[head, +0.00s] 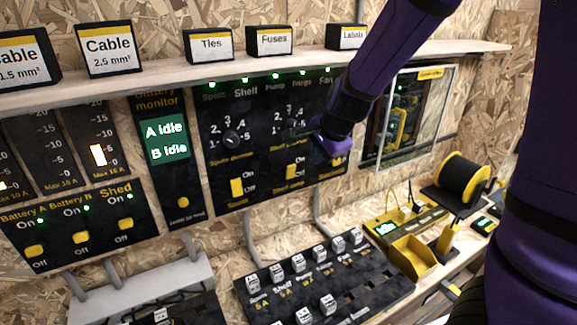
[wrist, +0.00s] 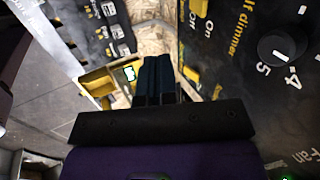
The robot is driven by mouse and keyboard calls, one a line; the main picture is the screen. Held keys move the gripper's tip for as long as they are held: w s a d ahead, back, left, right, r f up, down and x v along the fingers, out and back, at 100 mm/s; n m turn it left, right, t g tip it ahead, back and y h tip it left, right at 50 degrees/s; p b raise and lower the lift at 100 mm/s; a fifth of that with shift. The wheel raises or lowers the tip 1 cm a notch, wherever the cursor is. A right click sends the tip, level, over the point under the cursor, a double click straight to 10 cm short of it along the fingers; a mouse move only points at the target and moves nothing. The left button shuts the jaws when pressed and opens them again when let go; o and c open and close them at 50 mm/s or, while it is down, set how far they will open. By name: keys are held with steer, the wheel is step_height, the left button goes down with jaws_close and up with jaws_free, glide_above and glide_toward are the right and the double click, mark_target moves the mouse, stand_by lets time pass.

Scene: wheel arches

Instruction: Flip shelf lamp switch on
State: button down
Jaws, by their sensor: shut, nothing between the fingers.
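The dark switch panel (head: 222,170) hangs on the wall below the shelf. The yellow shelf lamp switch (head: 292,171) sits below the shelf dimmer, with On and Off printed beside it; its position is too small to tell. My gripper (head: 303,131) is in front of the panel, above and slightly right of that switch, and partly hides the dimmer area. In the wrist view my gripper (wrist: 158,58) has its dark fingers together and empty. A yellow switch (wrist: 191,73) and a dimmer knob (wrist: 283,45) show to their right.
Another yellow switch (head: 236,187) and a dimmer knob (head: 231,140) are left on the panel. The shelf (head: 160,77) with labelled boxes runs above. A fuse board (head: 330,283) lies below. A yellow bin (head: 413,257) and a cable spool (head: 462,178) stand at right.

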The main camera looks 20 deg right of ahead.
mark_target(291, 171)
steer(key=shift+w+a+f+m, duration=0.15)
steer(key=shift+w+f+m, duration=0.1)
steer(key=shift+w+f, duration=0.25)
steer(key=shift+w+a+f+m, duration=0.15)
steer(key=shift+w+f+m, duration=0.15)
steer(key=shift+w, duration=0.3)
steer(key=shift+f, duration=0.1)
steer(key=w+a+f, duration=0.1)
steer(key=w+f, duration=0.7)
steer(key=shift+a, duration=0.35)
stand_by(0.6)
steer(key=shift+w+a+f+g, duration=0.1)
steer(key=shift+w+g, duration=0.15)
steer(key=shift+g, duration=0.05)
